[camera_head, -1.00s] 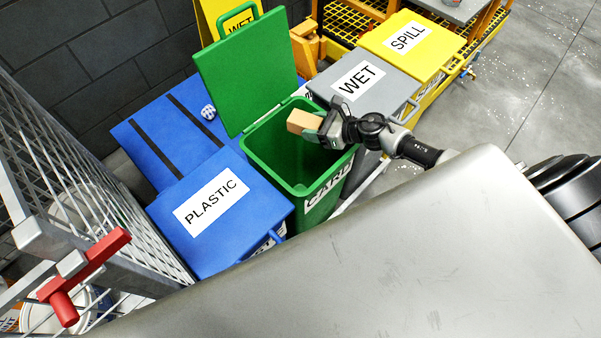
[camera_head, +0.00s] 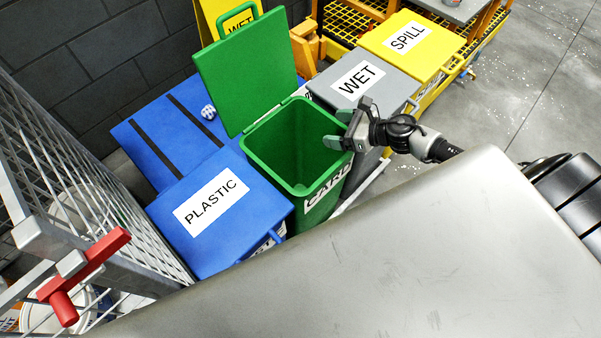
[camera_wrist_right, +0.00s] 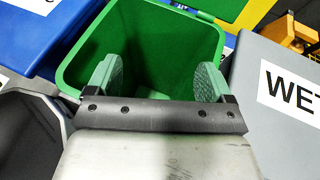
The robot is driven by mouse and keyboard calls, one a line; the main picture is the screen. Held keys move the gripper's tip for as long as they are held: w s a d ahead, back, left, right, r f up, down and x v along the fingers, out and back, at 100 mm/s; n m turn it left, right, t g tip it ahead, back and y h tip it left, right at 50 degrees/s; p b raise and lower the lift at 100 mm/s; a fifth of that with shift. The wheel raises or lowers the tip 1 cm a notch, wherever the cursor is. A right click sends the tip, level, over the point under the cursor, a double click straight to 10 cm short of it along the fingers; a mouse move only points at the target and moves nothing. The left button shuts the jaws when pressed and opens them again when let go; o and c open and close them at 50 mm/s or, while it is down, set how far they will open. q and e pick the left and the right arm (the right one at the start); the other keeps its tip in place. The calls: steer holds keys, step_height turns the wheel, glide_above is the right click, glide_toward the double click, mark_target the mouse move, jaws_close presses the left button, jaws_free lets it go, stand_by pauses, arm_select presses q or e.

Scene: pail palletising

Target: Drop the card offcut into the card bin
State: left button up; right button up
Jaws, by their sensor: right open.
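The card bin (camera_head: 247,153) is green and stands with its lid (camera_head: 247,72) swung up and open. Its label is partly hidden behind the grey metal surface in front. My right gripper (camera_head: 342,127) is open and empty at the bin's right rim. In the right wrist view the two green finger pads (camera_wrist_right: 155,82) are wide apart with nothing between them, and the bin's opening (camera_wrist_right: 150,45) lies beyond them. The card offcut does not show in either view now; the bin's floor is only partly visible. My left gripper is out of view.
A blue PLASTIC bin (camera_head: 240,225) stands left of the card bin, lid shut. A grey WET bin (camera_head: 375,103) and a yellow SPILL bin (camera_head: 430,57) stand to the right, lids shut. A wire cage with a red handle (camera_head: 85,265) is at the left.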

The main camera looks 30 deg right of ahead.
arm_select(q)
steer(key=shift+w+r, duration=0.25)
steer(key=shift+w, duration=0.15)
arm_select(e)
steer(key=shift+v, duration=2)
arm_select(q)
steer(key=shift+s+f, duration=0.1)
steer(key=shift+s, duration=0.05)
